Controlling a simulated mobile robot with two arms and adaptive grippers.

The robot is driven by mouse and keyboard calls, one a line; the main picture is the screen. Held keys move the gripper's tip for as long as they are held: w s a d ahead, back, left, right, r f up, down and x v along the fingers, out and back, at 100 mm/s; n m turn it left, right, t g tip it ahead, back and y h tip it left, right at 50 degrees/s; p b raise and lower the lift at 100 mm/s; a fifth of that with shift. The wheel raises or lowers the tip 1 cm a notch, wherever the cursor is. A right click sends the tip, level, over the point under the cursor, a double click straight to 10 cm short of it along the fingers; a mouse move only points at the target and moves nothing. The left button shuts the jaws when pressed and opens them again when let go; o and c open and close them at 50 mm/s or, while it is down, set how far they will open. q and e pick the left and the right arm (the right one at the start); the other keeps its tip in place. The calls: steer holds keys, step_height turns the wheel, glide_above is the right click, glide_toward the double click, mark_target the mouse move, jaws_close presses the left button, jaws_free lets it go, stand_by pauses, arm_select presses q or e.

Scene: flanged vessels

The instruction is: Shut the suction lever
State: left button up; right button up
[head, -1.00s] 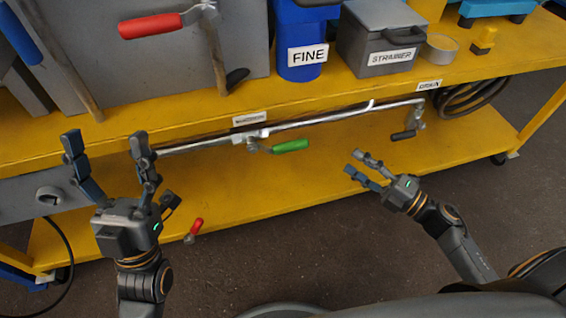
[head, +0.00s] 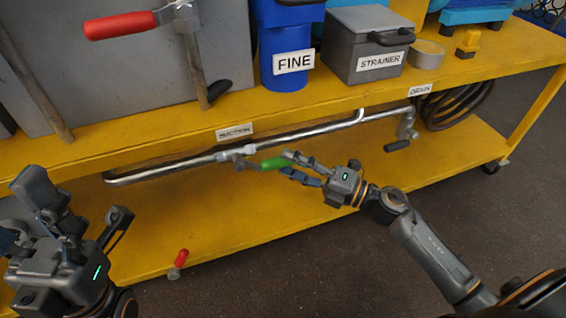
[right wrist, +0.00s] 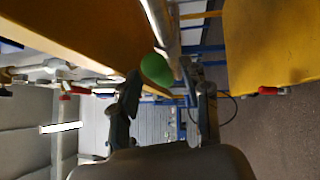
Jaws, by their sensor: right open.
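The suction lever has a green handle (head: 275,163) and sits on the silver pipe (head: 310,136) below the SUCTION label (head: 234,132). The handle points right, nearly along the pipe. My right gripper (head: 302,168) is open, with its fingertips at the handle's free end. In the right wrist view the green handle (right wrist: 157,70) shows between and beyond the two open fingers (right wrist: 163,95); contact cannot be told. My left gripper (head: 22,208) is at the lower left, partly cut off by the picture edge, away from the lever.
A black-handled lever (head: 398,145) hangs at the pipe's right end near the DRAIN label (head: 420,90). A small red-handled lever (head: 180,260) is at the lower shelf's front. A larger red handle (head: 121,25) is at upper left. The upper shelf edge (head: 330,100) runs above the pipe.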

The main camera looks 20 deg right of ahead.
steer(key=shift+x, duration=1.2)
jaws_close()
steer(key=shift+f, duration=0.1)
